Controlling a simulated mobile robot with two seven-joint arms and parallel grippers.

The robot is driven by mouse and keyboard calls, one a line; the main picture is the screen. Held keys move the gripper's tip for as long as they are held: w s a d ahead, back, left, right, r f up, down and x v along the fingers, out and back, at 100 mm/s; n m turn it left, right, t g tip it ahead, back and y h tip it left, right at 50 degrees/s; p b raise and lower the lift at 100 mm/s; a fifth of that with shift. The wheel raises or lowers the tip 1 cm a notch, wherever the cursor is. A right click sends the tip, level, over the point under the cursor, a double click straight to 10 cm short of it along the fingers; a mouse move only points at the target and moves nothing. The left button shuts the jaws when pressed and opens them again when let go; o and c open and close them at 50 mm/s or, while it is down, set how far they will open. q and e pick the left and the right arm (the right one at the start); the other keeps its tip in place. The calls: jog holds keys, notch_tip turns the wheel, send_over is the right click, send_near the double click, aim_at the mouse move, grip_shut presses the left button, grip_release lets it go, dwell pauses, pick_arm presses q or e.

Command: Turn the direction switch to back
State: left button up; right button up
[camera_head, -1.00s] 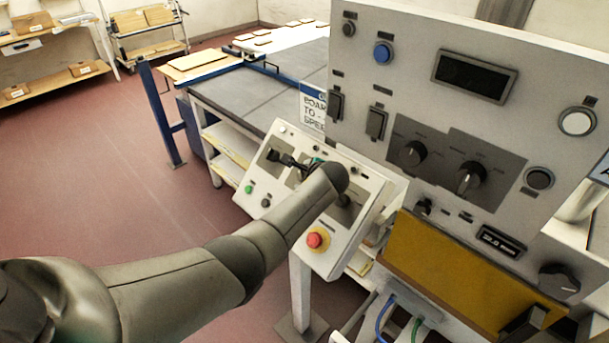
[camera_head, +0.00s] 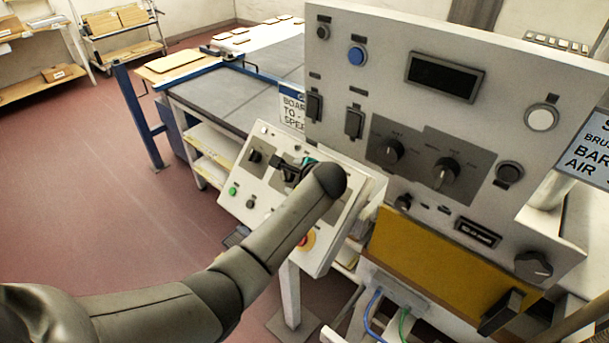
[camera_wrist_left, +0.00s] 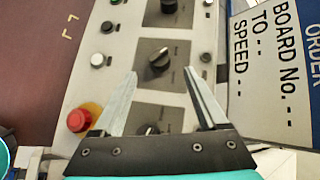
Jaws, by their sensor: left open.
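The sloped white control panel (camera_head: 228,205) carries dark rotary knobs on grey plates. Their labels are too small to read, so I cannot tell which is the direction switch. My left gripper (camera_head: 279,163) is at this panel, partly hidden behind my own forearm in the head view. In the left wrist view, the gripper (camera_wrist_left: 160,73) is open and empty, with a black rotary knob (camera_wrist_left: 159,61) framed between its fingertips. Contact cannot be made out. One knob (camera_wrist_left: 168,6) is above and another (camera_wrist_left: 148,130) is below, between the finger bases. My right gripper is not in view.
A red emergency button (camera_wrist_left: 80,119) sits beside the lower knob, with white (camera_wrist_left: 97,60) and black (camera_wrist_left: 107,27) buttons above it. A large upright panel (camera_head: 400,35) with more knobs stands to the right. A board sign (camera_wrist_left: 265,70) is close to the right finger.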

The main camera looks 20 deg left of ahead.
pick_arm(q)
jog(key=v, duration=0.8)
dwell(0.4)
